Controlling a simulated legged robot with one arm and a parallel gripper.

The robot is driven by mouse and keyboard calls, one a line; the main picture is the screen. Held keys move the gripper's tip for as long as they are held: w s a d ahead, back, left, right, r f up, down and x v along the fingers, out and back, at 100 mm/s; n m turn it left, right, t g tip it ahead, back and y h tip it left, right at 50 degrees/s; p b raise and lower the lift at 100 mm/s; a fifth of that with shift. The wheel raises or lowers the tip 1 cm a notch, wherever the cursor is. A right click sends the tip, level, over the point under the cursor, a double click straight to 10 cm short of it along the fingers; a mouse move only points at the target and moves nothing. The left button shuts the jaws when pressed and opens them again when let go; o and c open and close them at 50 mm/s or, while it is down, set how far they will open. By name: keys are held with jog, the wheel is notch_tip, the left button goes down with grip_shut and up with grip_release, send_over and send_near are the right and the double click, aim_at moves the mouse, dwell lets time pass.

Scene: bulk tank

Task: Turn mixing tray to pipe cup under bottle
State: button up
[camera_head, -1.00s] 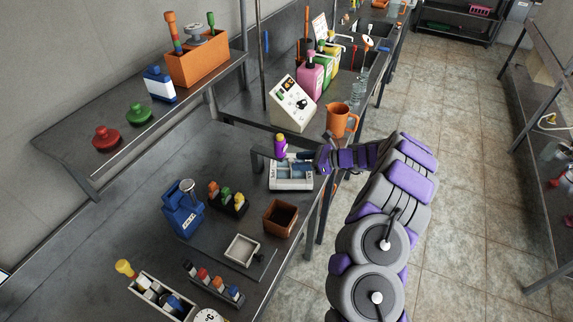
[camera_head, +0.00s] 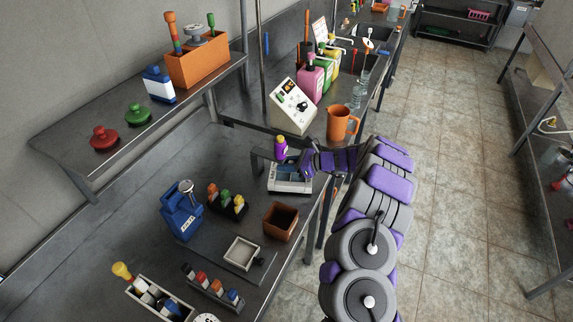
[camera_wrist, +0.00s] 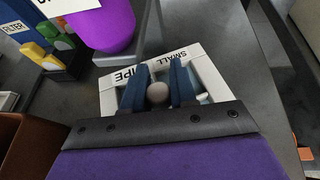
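The white mixing tray (camera_head: 289,191) sits on the bench below a grey stand; it also shows in the wrist view (camera_wrist: 108,102). It has compartments, a "SMALL" label on its far edge and a label ending "IPE" on its left side. The purple bottle (camera_head: 280,148) with a yellow top is in the stand, beyond the tray's left side in the wrist view (camera_wrist: 104,28). My gripper (camera_head: 305,166) is over the tray. In the wrist view its two blue fingers (camera_wrist: 159,80) stand either side of a round grey knob (camera_wrist: 157,93). Whether they press it is unclear.
An orange jug (camera_head: 341,124) and a control box (camera_head: 292,107) stand behind. A brown box (camera_head: 281,222), a bottle rack (camera_head: 227,201), a blue container (camera_head: 181,213) and a small white tray (camera_head: 242,253) are nearer. The aisle at right is clear.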

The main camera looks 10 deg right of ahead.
grip_shut()
jog(key=shift+t, duration=0.3)
